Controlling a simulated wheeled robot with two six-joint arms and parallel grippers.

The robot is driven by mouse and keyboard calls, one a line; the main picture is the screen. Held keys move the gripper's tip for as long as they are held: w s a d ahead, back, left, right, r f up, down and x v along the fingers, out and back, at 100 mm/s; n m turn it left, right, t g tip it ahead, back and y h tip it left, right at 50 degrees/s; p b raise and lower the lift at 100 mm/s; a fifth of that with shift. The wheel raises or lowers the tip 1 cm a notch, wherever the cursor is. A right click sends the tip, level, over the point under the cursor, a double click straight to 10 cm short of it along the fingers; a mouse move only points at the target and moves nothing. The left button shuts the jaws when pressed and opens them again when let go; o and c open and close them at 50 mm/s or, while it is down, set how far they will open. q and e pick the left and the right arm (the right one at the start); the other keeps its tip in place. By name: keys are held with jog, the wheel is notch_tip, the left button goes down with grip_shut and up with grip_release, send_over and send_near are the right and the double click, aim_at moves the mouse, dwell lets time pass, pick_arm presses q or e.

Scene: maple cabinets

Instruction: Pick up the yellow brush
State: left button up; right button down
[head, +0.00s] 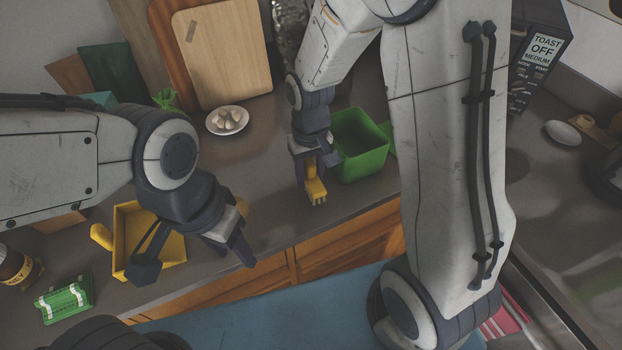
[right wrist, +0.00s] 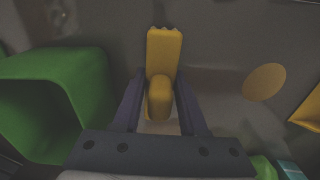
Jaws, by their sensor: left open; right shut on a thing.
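The yellow brush (head: 315,188) is in my right gripper (head: 310,164), beside the green bin in the head view. In the right wrist view the brush (right wrist: 164,55) points away from the palm, and the right gripper (right wrist: 160,98) has a finger on each side of its handle. I cannot tell whether the brush touches the counter. My left gripper (head: 238,252) is open and empty near the counter's front edge, to the right of the yellow dustpan.
The green bin (head: 362,150) stands right of the brush. A yellow dustpan (head: 172,246) lies at the left, with a green packet (head: 64,298) and a brown jar (head: 18,268) nearby. The counter between bowl and brush is clear.

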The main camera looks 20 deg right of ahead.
notch_tip(320, 180, up, 2)
jog(key=shift+r, duration=0.1)
jog(key=s+d+r, duration=0.2)
jog(key=s+r, duration=0.1)
jog(key=s, duration=0.2)
jog(key=s+d+r+b, duration=0.1)
jog(key=s+d+r, duration=0.1)
jog(key=s, duration=0.3)
jog(key=shift+s+d+r, duration=0.25)
jog(key=shift+s+r, duration=0.15)
jog(key=shift+r, duration=0.35)
dwell(0.6)
